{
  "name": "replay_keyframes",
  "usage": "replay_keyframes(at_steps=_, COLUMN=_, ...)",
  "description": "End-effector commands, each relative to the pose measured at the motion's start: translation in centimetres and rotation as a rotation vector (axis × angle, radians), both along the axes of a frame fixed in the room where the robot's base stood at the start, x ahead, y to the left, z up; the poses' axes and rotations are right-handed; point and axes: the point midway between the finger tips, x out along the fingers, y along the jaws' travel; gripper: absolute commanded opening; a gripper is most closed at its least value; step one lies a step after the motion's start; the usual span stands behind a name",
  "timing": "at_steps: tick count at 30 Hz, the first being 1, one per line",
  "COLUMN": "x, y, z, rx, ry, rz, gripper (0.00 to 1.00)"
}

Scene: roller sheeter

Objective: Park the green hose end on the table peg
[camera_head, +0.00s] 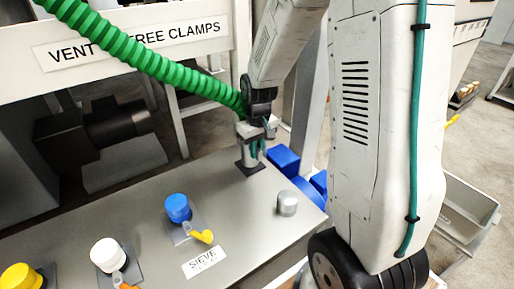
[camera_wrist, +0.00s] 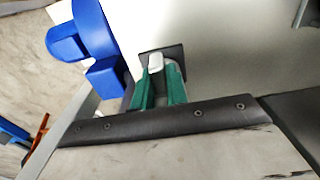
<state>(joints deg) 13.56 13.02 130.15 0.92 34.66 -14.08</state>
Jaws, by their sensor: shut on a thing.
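The ribbed green hose (camera_head: 150,60) comes down from the upper left in the head view to its grey end (camera_head: 246,131). My gripper (camera_head: 264,139) is at this end, its teal fingers pointing down. The end is over a grey post on a dark square plate (camera_head: 250,167); I cannot tell whether it is seated or just above. In the wrist view my gripper (camera_wrist: 160,85) is shut around a pale-topped piece (camera_wrist: 155,62), with the dark plate behind. A short silver peg (camera_head: 287,203) stands bare on the table (camera_head: 130,200), right of and nearer than the hose end.
Blue (camera_head: 178,208), white (camera_head: 107,255) and yellow (camera_head: 20,278) capped ports with levers run along the table. A SIEVE label (camera_head: 205,262) lies near the front edge. Blue boxes (camera_head: 284,160) sit beyond the right edge. A white sign beam (camera_head: 135,40) crosses behind.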

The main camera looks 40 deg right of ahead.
Motion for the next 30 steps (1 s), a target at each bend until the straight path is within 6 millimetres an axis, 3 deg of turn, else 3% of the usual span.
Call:
replay_keyframes(at_steps=23, x=0.03, y=-0.01, z=-0.75, rx=0.0, ry=-0.001, rz=0.0, gripper=0.0)
replay_keyframes(at_steps=24, x=0.03, y=-0.01, z=-0.75, rx=0.0, ry=-0.001, rz=0.0, gripper=0.17)
replay_keyframes(at_steps=27, x=0.03, y=-0.01, z=-0.75, rx=0.0, ry=-0.001, rz=0.0, gripper=0.4)
replay_keyframes(at_steps=30, x=0.02, y=-0.01, z=-0.76, rx=0.0, ry=-0.001, rz=0.0, gripper=0.4)
